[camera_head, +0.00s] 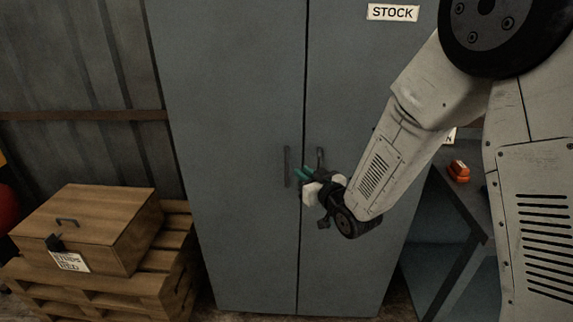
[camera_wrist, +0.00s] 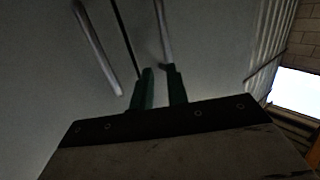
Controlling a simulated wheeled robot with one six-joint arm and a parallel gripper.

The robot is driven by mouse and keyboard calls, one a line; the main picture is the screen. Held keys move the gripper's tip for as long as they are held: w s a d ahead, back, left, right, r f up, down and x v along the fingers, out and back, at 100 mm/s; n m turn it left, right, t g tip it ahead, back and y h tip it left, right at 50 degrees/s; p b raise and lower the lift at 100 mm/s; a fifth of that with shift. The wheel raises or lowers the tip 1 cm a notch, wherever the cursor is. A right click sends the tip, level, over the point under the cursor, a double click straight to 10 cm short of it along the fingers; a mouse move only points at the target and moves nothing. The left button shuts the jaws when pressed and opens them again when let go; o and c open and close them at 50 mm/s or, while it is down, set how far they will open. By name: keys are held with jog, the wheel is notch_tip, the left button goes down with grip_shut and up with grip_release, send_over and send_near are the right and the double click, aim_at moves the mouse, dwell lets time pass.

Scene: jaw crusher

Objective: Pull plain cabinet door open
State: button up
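The grey cabinet has two shut doors meeting at a dark vertical seam. The plain left door (camera_head: 235,110) has no label and carries an upright bar handle (camera_head: 287,167) near the seam. The right door (camera_head: 350,80) bears a STOCK label and has its own handle (camera_head: 320,157), partly behind my gripper. My gripper (camera_head: 301,174) has green fingers in front of the seam, pointing toward the plain door's handle. In the wrist view the fingers (camera_wrist: 160,88) stand apart with nothing seen between them. One handle (camera_wrist: 163,35) ends near the fingertips; contact is unclear. The other handle (camera_wrist: 97,45) lies to the left.
A wooden box (camera_head: 90,225) sits on stacked pallets (camera_head: 165,285) left of the cabinet, beside the corrugated wall (camera_head: 80,60). A table (camera_head: 465,205) with an orange object (camera_head: 458,171) stands at the right, partly behind my arm.

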aim_at(287, 165)
jog(key=shift+y, duration=0.5)
jog(key=x, duration=0.8)
jog(key=shift+s+a+f, duration=0.15)
jog(key=shift+a, duration=0.3)
grip_shut()
